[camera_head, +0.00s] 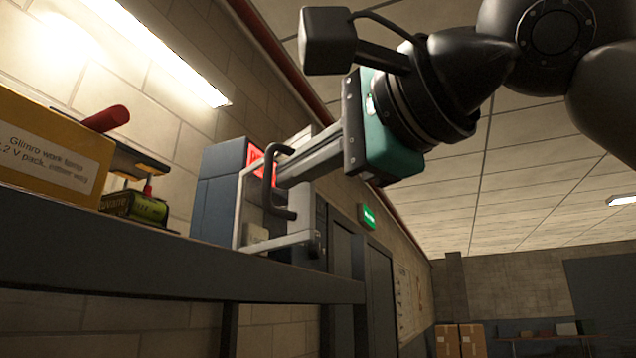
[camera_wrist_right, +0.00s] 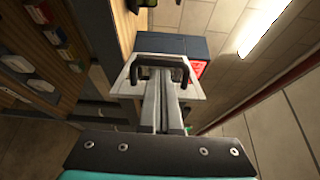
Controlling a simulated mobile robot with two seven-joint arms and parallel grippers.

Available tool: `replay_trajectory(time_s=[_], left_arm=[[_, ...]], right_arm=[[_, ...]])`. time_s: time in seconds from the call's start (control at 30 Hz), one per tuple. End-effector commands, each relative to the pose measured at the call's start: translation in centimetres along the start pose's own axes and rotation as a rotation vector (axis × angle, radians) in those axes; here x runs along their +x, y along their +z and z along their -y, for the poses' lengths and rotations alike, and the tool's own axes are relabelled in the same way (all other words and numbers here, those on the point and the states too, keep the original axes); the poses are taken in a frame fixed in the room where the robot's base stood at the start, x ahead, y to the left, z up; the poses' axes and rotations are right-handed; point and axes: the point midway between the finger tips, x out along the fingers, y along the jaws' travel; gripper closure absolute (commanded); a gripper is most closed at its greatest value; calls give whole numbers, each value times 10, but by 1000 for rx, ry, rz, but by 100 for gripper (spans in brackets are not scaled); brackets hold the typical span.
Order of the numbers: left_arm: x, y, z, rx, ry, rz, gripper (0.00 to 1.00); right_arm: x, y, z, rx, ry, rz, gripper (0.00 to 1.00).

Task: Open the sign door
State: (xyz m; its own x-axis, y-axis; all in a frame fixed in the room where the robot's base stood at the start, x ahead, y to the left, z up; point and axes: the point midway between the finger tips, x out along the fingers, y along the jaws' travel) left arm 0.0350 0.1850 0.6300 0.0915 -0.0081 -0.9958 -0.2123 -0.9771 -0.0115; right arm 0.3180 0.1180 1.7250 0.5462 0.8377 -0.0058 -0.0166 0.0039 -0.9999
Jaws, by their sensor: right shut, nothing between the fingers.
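The sign is a blue-grey box (camera_head: 216,190) on a dark shelf, with a lit red panel (camera_head: 258,160) on its face. Its pale door (camera_head: 254,236) carries a dark bar handle (camera_head: 270,182). My right gripper (camera_head: 284,178) comes in from the right with its fingers together and empty, their tips at the handle. In the right wrist view, the handle (camera_wrist_right: 160,64) lies across just beyond the fingertips (camera_wrist_right: 161,78), with the blue box (camera_wrist_right: 172,44) behind. I cannot tell whether the tips touch the handle or whether the door is ajar. My left gripper is not in view.
The dark shelf (camera_head: 180,268) runs below the sign. A yellow box (camera_head: 48,150) and a green battery pack (camera_head: 138,207) stand on it to the left. A brick wall is behind. A green exit sign (camera_head: 368,215) hangs farther back. Open room lies to the right.

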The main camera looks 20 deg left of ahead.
Motion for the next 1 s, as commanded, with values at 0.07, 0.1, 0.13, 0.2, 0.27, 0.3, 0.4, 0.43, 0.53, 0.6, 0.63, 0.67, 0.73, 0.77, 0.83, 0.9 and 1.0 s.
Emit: replay_trajectory(time_s=[0.07,0.1,0.13,0.2,0.27,0.3,0.4,0.43,0.53,0.6,0.63,0.67,0.73,0.77,0.83,0.9,1.0], left_arm=[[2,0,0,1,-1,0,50],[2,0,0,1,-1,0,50],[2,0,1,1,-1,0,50],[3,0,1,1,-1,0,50],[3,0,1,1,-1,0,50],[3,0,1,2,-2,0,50],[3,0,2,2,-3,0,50],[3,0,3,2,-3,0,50],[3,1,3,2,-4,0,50],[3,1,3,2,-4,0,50],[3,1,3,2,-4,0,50],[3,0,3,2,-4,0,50],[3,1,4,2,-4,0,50],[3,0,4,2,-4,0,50],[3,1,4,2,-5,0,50],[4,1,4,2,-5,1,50],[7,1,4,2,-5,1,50]], right_arm=[[1,3,-1,0,0,0,100],[1,4,-1,0,0,1,100],[1,5,0,0,0,1,100],[1,6,0,0,0,2,100],[1,7,0,0,0,3,100],[1,8,0,0,0,3,100],[1,8,0,-1,0,5,100],[1,9,0,-1,0,6,100],[1,9,0,-2,0,8,100],[1,10,0,-2,0,9,100],[1,10,0,-2,0,9,100],[1,10,0,-2,0,10,100],[1,10,0,-3,0,11,100],[1,10,0,-3,0,11,100],[1,11,0,-3,0,12,100],[-2,11,0,-3,-1,12,100],[-12,11,0,-4,-3,12,100]])
